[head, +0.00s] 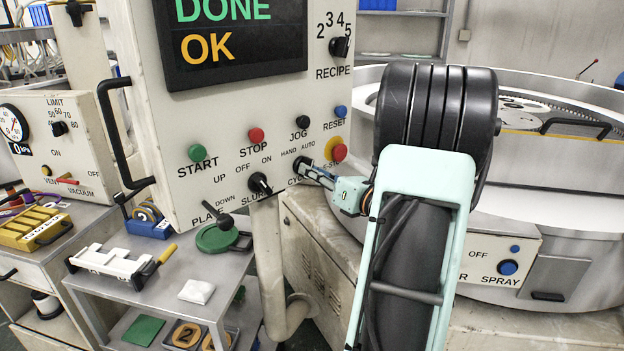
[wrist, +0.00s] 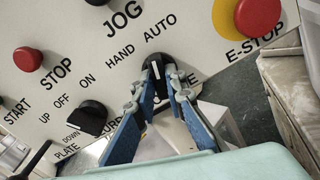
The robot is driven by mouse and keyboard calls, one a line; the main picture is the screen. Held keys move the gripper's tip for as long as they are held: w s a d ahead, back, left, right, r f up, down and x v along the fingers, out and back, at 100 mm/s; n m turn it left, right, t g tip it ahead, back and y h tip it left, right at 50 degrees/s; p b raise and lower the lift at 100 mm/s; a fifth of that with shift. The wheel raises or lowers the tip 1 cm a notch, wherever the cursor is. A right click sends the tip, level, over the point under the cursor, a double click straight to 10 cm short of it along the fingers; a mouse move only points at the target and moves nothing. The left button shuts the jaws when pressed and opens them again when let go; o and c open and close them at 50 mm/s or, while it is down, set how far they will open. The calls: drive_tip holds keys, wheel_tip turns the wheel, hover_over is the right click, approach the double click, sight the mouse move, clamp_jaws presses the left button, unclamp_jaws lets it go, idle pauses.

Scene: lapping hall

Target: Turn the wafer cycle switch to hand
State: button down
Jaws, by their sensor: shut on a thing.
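The wafer cycle switch is a black knob (wrist: 155,66) with a white pointer mark, low on the cream control panel (head: 232,120). HAND and AUTO are printed above it. In the wrist view the mark points up the picture, roughly toward AUTO. My gripper (wrist: 160,82) is shut on this knob, one blue finger on each side. In the head view my gripper (head: 308,168) reaches the panel from the right and partly covers the knob and its label.
The red E-STOP button (wrist: 247,14) on its yellow base is close right of the knob. The slurry switch (wrist: 88,116) is to the left. The JOG knob (head: 303,122) is above. A shelf cart (head: 170,290) stands below the panel.

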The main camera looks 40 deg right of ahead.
drive_tip(key=shift+f+n+b, duration=0.1)
drive_tip(key=shift+n+b, duration=4.7)
drive_tip(key=shift+b, duration=1.95)
drive_tip(key=shift+d, duration=0.1)
drive_tip(key=c, duration=2)
unclamp_jaws()
drive_tip(key=shift+o, duration=0.2)
drive_tip(key=shift+s, duration=0.1)
drive_tip(key=s+d, duration=0.1)
drive_tip(key=s, duration=1)
drive_tip(key=shift+s, duration=0.4)
